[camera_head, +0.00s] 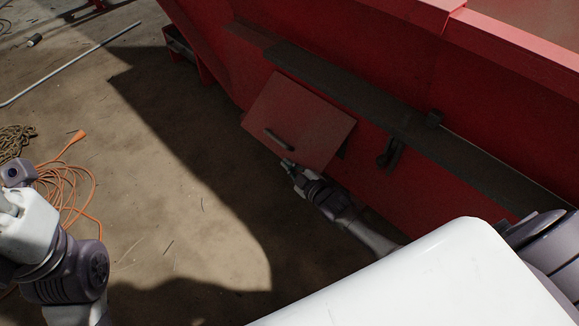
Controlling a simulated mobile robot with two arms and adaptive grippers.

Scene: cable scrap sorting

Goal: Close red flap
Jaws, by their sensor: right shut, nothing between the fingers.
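The red flap (305,112) is a square panel with a dark handle (278,139) near its lower left edge. It sits on the side of the large red container (400,65) and stands ajar, with a dark gap showing at its right edge. My right gripper (287,165) is shut and empty, with its tip at the lower edge of the flap, just below the handle. I cannot tell whether it touches the flap. At the lower left, part of my left arm shows; its fingers are not visible.
A dark rail (345,85) runs along the container above the flap, with a dark latch (389,154) to the flap's right. An orange cable (72,185), a chain (14,140) and a metal rod (70,64) lie on the floor at left. The middle floor is clear.

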